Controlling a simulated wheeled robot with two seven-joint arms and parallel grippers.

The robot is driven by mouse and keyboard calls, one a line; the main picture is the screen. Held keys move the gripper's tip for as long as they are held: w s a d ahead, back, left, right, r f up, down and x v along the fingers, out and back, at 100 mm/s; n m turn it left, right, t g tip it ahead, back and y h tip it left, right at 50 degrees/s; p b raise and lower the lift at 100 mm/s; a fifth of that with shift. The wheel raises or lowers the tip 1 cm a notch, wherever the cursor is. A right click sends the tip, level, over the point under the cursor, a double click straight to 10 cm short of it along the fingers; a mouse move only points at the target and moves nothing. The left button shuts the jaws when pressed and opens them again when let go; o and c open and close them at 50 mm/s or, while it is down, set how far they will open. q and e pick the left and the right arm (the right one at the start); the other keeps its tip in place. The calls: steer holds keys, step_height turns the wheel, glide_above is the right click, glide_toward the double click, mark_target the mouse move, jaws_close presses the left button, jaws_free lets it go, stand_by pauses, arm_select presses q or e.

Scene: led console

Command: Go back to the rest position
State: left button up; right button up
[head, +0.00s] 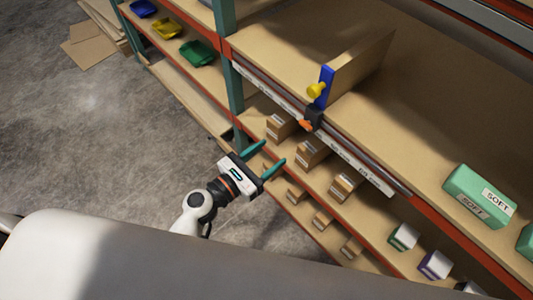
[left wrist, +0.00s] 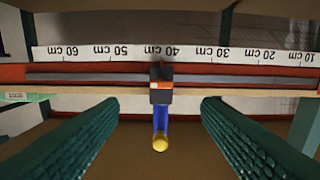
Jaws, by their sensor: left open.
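My left gripper (head: 274,152) is open and empty, its two teal fingers pointing at the front of the shelving, below the upper shelf's edge. In the left wrist view its fingers (left wrist: 160,102) are spread wide at left and right. A blue upright piece (head: 326,84) with a yellow knob (head: 316,90) stands at the upper shelf's front edge, with a black and orange part (head: 312,118) below it. The left wrist view shows the black and orange part (left wrist: 161,84) and the yellow knob (left wrist: 159,144) between the fingers, apart from them. My right gripper is not in view.
The shelving has orange beams and a ruler strip (left wrist: 200,53). Small cardboard boxes (head: 312,152) stand on the lower shelves. A green box (head: 480,195) marked SOFT sits at right. Coloured trays (head: 197,53) lie at upper left. Grey floor (head: 90,140) is open at left.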

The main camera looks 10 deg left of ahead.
arm_select(q)
steer(key=s+a+f+m+g+y, duration=0.2)
steer(key=s+f+m, duration=0.15)
steer(key=f, duration=0.65)
steer(key=s+a+f+m+g+y, duration=0.1)
steer(key=s+f+m+g+y, duration=0.3)
steer(key=f, duration=0.6)
steer(key=s+a+f+m+g, duration=0.15)
steer(key=f+m, duration=0.35)
steer(key=f, duration=0.5)
steer(key=s+a+f+m+g+y, duration=0.2)
steer(key=s+a+f+m, duration=0.3)
steer(key=s+f+m, duration=0.4)
steer(key=s+a+f+m+g+y+b, duration=0.1)
steer(key=s+a+f+m+g, duration=0.3)
steer(key=s, duration=1.2)
step_height(320, 180, down, 5)
steer(key=a+m+y, duration=0.1)
steer(key=a+m, duration=0.1)
steer(key=m, duration=0.4)
steer(key=shift+r+y, duration=0.15)
steer(key=shift+y, duration=0.15)
